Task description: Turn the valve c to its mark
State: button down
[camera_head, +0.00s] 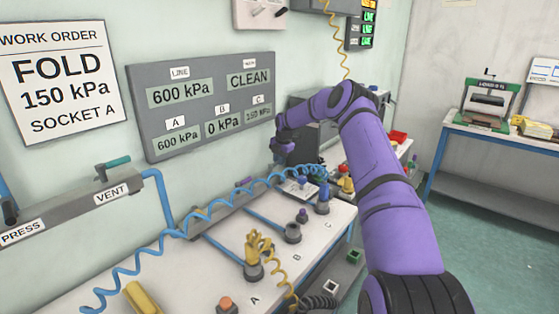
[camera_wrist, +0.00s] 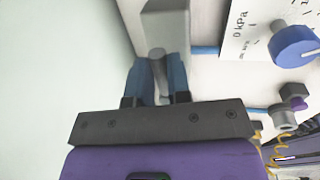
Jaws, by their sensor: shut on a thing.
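My gripper (camera_wrist: 158,76) has its two blue fingers closed around a slim grey handle (camera_wrist: 157,60) in the wrist view. The handle stands at the end of a grey block (camera_wrist: 166,24) with a blue pipe (camera_wrist: 205,50) beside it. This looks like valve c, but no letter or mark on it can be read. In the head view my gripper (camera_head: 283,150) points down at the far end of the grey manifold (camera_head: 215,212), and the handle is hidden there. The wall panel (camera_head: 200,103) shows 150 kPa under C, 0 kPa under B and 600 kPa under A.
A blue knob (camera_wrist: 295,46) and a 0 kPa card lie right of my gripper. A purple valve handle (camera_head: 243,182) stands on the manifold. A coiled blue hose (camera_head: 215,209) crosses the bench.

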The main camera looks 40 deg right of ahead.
jog(key=c, duration=1.1)
grip_release()
jog(key=r, duration=0.3)
jog(key=s+r, duration=0.1)
jog(key=r, duration=0.3)
jog(key=s+r, duration=0.1)
jog(key=r, duration=0.2)
jog(key=shift+d+r, duration=0.25)
jog(key=shift+d, duration=0.05)
jog(key=shift+r, duration=0.1)
